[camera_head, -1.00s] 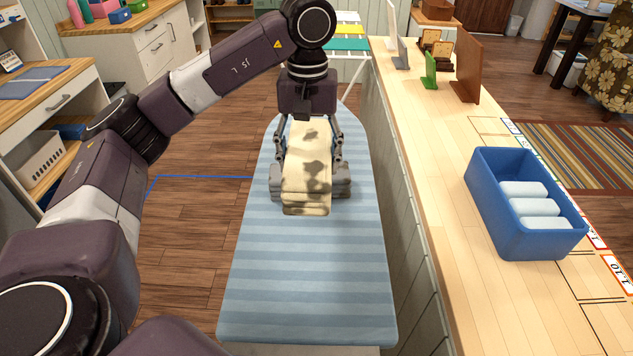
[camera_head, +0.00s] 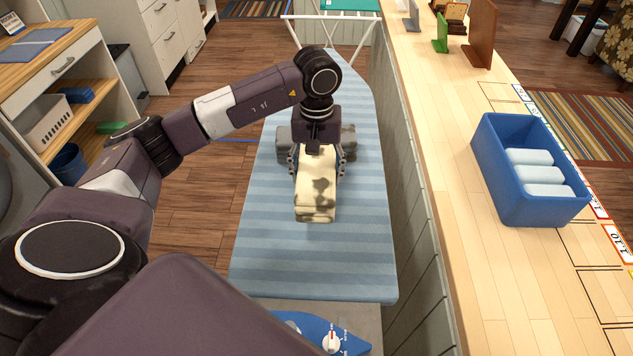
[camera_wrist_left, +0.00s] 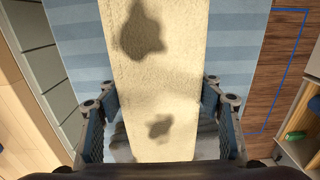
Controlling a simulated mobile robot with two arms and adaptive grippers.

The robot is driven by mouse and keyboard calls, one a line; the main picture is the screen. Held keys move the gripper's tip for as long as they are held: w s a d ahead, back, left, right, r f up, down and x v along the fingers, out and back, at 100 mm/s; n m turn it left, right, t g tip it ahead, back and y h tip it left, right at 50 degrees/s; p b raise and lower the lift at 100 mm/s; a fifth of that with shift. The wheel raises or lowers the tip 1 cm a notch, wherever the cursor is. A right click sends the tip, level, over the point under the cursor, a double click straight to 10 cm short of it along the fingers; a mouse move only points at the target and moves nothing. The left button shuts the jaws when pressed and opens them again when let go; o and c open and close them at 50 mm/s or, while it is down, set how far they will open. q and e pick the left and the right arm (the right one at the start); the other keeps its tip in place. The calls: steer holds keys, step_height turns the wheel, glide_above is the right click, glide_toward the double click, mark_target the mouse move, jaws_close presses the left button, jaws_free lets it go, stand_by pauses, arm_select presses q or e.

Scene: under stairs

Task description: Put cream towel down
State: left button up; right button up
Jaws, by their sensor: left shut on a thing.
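The cream towel (camera_head: 315,203), folded and marked with dark grey patches, is over the blue striped ironing board (camera_head: 300,262). My left gripper (camera_head: 318,168) is shut on it, with one finger along each side. In the left wrist view the towel (camera_wrist_left: 160,62) runs between the fingers of the gripper (camera_wrist_left: 158,105). I cannot tell whether its underside touches the board. A grey folded cloth (camera_head: 348,143) lies on the board just behind the towel, partly hidden by the gripper. My right gripper is out of view.
A blue bin (camera_head: 497,180) with white rolls stands on the wooden counter (camera_head: 445,120) to the right. Shelves with a white basket (camera_head: 45,125) are at left. The board's near half is clear.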

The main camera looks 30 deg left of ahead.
arm_select(q)
step_height(320, 180, down, 4)
steer(key=shift+r+p, duration=0.2)
steer(key=shift+p, duration=0.25)
steer(key=shift+f, duration=0.2)
steer(key=shift+f, duration=0.1)
steer(key=shift+f+b, duration=0.1)
steer(key=shift+b, duration=0.2)
steer(key=o, duration=1.7)
